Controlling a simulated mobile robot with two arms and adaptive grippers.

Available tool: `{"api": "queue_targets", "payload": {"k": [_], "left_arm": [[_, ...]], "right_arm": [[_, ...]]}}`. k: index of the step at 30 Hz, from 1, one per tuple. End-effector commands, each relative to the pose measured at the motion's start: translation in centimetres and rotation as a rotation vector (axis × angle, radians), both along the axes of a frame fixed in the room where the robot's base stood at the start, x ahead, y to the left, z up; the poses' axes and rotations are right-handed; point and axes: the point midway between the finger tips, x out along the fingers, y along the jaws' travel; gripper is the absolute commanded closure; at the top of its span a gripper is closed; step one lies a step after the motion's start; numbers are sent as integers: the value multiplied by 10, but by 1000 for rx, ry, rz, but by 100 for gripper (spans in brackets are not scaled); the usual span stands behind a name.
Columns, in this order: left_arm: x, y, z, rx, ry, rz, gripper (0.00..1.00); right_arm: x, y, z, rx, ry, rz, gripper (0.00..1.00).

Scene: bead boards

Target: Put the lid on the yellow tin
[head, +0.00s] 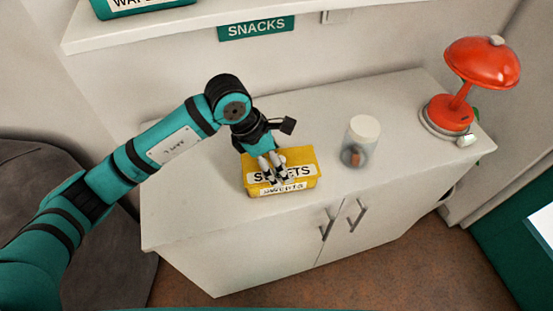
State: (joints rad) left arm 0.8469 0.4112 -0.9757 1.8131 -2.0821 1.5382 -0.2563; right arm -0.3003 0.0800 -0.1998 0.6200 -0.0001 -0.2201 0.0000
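The yellow tin (256,192) stands on top of the white cabinet, with a "SWEETS" label on its front. A yellow lid (305,158), also labelled "SWEETS", lies over the tin's top and looks about level. I cannot tell whether it is fully seated. My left gripper (274,178) reaches down over the middle of the lid, its fingers covering part of the label. Whether the fingers grip the lid or only touch it is not clear. My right gripper is out of view.
A clear jar with a white lid (365,128) stands to the right of the tin on the cabinet top (200,215). A red lamp (482,62) stands at the right end. A shelf with a "SNACKS" sign (257,28) is above. The cabinet top left of the tin is clear.

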Motion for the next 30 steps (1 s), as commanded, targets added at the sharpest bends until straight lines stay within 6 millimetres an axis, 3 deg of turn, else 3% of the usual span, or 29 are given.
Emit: {"api": "queue_targets", "payload": {"k": [11,12,16,30], "left_arm": [[0,0,0,0,-1,0,50],[0,0,0,0,-1,0,16],[0,0,0,0,0,0,0],[0,0,0,0,0,0,0]], "right_arm": [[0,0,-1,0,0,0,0],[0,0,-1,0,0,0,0],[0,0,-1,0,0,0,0],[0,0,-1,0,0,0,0]]}}
